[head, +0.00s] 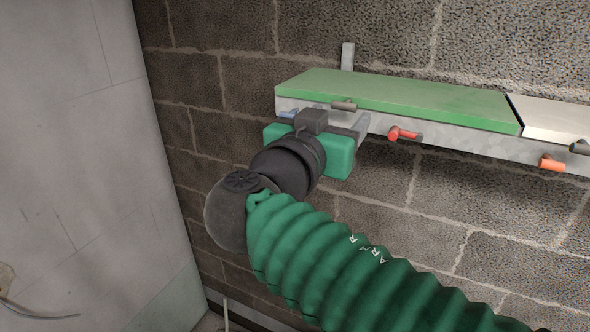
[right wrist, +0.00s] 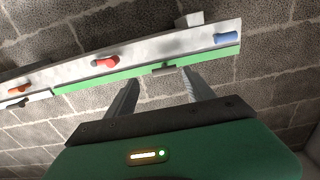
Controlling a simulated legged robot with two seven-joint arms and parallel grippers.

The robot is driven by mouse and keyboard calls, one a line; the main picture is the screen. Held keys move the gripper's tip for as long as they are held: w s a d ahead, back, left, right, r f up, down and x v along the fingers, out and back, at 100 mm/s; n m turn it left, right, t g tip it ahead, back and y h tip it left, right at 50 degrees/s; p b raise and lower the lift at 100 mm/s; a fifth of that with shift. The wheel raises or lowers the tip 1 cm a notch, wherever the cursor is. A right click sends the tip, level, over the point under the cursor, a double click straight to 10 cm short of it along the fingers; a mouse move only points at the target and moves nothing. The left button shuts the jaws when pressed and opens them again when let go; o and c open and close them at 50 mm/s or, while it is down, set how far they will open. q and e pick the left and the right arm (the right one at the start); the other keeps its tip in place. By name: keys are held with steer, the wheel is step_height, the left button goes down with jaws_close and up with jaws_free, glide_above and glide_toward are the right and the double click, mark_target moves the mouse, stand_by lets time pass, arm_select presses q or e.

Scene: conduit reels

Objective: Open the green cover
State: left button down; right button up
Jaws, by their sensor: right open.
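The green cover (head: 410,98) is a long flat lid lying shut on top of a grey metal trough fixed to the block wall. A small dark handle (head: 343,104) sticks out from its front edge. In the right wrist view, the cover shows as a green strip (right wrist: 105,83) with the handle (right wrist: 163,68) on it. My right gripper (head: 342,119) is open just in front of the trough. In the right wrist view its fingers (right wrist: 160,77) are apart, with the handle in line with the gap. Contact cannot be told. My left gripper is not in view.
A red knob (head: 402,133), an orange knob (head: 551,163) and a blue knob (head: 287,114) stick out of the trough's front. A white cover (head: 552,118) with a dark handle (head: 580,147) adjoins on the right. A pale panel (head: 75,150) stands at left.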

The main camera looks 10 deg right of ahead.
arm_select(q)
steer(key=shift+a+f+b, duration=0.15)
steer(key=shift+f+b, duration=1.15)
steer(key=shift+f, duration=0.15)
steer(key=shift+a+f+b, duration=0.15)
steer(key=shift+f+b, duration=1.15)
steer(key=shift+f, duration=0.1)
arm_select(e)
steer(key=v, duration=1.5)
steer(key=shift+a, duration=0.5)
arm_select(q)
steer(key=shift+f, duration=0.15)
arm_select(e)
steer(key=shift+w, duration=0.15)
arm_select(q)
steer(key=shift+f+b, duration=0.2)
steer(key=shift+b, duration=0.1)
